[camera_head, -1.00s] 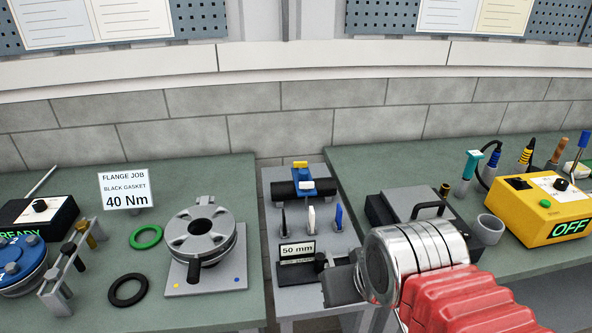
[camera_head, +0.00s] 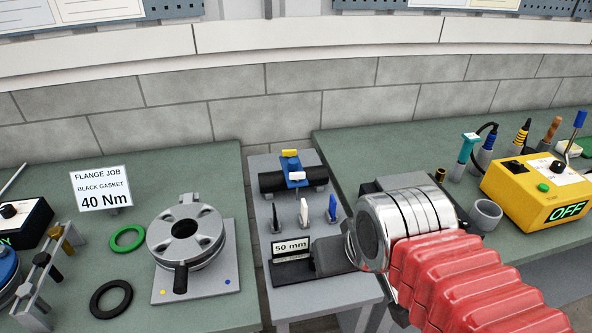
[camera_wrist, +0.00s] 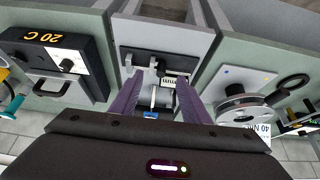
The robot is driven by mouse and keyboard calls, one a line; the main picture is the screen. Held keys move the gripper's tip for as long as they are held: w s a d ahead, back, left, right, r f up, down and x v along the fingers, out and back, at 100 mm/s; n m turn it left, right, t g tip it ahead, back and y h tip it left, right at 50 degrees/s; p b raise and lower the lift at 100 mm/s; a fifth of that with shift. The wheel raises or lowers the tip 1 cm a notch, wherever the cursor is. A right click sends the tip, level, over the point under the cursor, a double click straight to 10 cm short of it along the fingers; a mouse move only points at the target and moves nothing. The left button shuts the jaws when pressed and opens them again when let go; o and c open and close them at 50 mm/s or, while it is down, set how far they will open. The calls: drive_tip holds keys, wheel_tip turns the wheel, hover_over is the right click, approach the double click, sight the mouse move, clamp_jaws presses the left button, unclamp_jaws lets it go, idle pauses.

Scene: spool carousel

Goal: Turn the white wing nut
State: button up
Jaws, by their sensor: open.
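The likely white wing nut (camera_head: 297,175) is a small pale bar on the front of a blue clamp, below a yellow bar (camera_head: 289,153). The clamp (camera_head: 291,165) sits on a black pipe on the grey middle stand. My gripper (camera_wrist: 158,88) is open in the wrist view, with purple fingers apart and nothing held. Between them a thin white upright piece and a small blue patch (camera_wrist: 151,115) show. I cannot tell whether the patch is the clamp. My gripper body hides the view farther down. In the head view the fingertips cannot be made out behind my arm.
Black, white (camera_head: 304,211) and blue (camera_head: 332,208) upright pieces stand in front of the clamp, behind a "50 mm" sign (camera_head: 290,248). A flange (camera_head: 186,236) stands on the left bench. A yellow box (camera_head: 537,190) stands on the right bench.

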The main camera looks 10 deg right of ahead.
drive_tip(key=shift+o, duration=0.8)
drive_tip(key=shift+w+r, duration=0.25)
drive_tip(key=shift+w, duration=0.05)
drive_tip(key=shift+o, duration=0.6)
drive_tip(key=w+r, duration=0.6)
drive_tip(key=w, duration=0.7)
drive_tip(key=shift+w+r+m+g, duration=0.15)
drive_tip(key=shift+w+m+g, duration=0.15)
drive_tip(key=shift+w, duration=0.1)
approach(297, 173)
drive_tip(key=w+v, duration=0.1)
drive_tip(key=v, duration=0.4)
drive_tip(key=shift+s+a+r+m+g, duration=0.2)
drive_tip(key=shift+a+r+m+g, duration=0.05)
drive_tip(key=shift+r+m+g, duration=0.05)
drive_tip(key=shift+f, duration=0.1)
drive_tip(key=x, duration=1.3)
drive_tip(key=shift+w+d+f, duration=0.25)
drive_tip(key=shift+d, duration=0.05)
drive_tip(key=shift+h, duration=0.3)
drive_tip(key=c, duration=1)
